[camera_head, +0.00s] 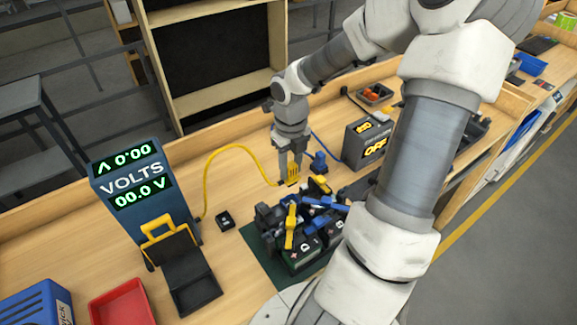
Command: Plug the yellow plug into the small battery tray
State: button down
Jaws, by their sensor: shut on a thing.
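My gripper (290,177) points down above the table, shut on the yellow plug (293,173). A yellow cable loops from the plug to the blue VOLTS meter (130,181), which reads zero. A cluster of black battery holders (302,258) with yellow and blue parts stands on a green mat (262,262), just in front of my gripper. I cannot tell for certain which part is the small battery tray or where its socket is. The plug appears apart from the cluster, behind it. My fingers partly hide the plug.
A small black block (224,220) lies left of the cluster. A black case with a yellow handle (187,275) and a red tray (122,303) are front left. My arm covers the right side.

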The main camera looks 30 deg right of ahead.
aim_at(291, 164)
jog(key=shift+f+b, duration=1.6)
jog(key=shift+f, duration=1.9)
jog(key=shift+f+b, duration=0.65)
jog(key=shift+f, duration=0.5)
jog(key=shift+c, duration=2.2)
grip_release()
jog(key=shift+r, duration=0.2)
notch_tip(291, 164, up, 14)
jog(key=p, duration=0.4)
jog(key=shift+r+p, duration=0.2)
jog(key=shift+p, duration=0.15)
jog(key=shift+r, duration=1.35)
jog(key=shift+f, duration=0.1)
